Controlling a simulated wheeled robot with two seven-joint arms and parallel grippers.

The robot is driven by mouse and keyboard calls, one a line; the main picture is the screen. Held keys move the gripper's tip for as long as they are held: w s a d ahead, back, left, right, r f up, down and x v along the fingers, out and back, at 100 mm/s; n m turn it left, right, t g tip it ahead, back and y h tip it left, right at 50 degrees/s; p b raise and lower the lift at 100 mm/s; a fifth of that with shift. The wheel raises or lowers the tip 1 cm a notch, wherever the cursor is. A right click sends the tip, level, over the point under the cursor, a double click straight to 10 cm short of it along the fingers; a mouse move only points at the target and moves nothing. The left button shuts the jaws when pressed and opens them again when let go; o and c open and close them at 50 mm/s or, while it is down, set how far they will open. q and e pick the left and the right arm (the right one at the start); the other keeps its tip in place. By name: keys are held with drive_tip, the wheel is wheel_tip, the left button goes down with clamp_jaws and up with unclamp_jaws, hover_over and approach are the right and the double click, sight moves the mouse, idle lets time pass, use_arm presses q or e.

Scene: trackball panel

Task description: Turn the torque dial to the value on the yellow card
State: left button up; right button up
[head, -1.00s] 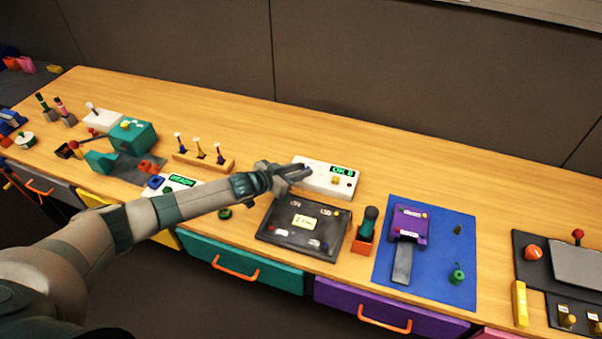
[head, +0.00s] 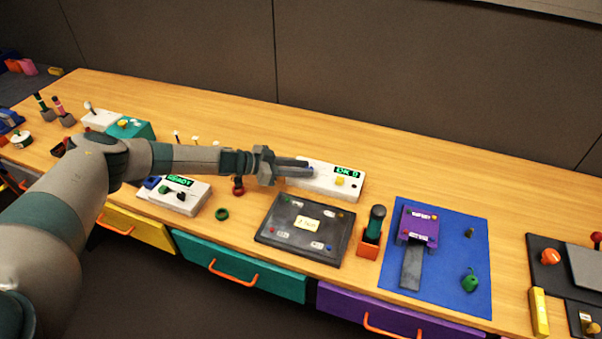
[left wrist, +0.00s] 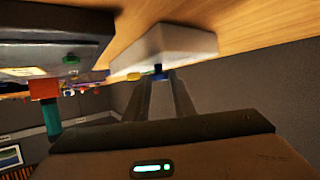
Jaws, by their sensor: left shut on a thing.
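A white box (head: 324,191) with a green-lit display (head: 347,172) and a yellow button (head: 340,182) stands mid-table. The small display characters are hard to read. My left gripper (head: 309,168) reaches in from the left over the box's left end. Its fingers are shut on a blue knob, mostly hidden in the head view; the left wrist view shows this blue knob (left wrist: 158,70) between the fingertips, against the white box (left wrist: 170,45). A pale yellow card (head: 307,224) lies on a dark panel (head: 275,238) in front of the box; its writing is too small to read. My right gripper is out of view.
A green-handled tool (head: 376,220) stands in an orange holder right of the dark panel. The table behind the box is clear.

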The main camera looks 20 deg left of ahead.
use_arm(q)
drive_tip(key=shift+w+a+m+g+h+b, duration=0.15)
drive_tip(key=shift+m+g+h+b, duration=0.15)
drive_tip(key=shift+m+g+b, duration=0.15)
idle(0.3)
drive_tip(key=o, duration=1)
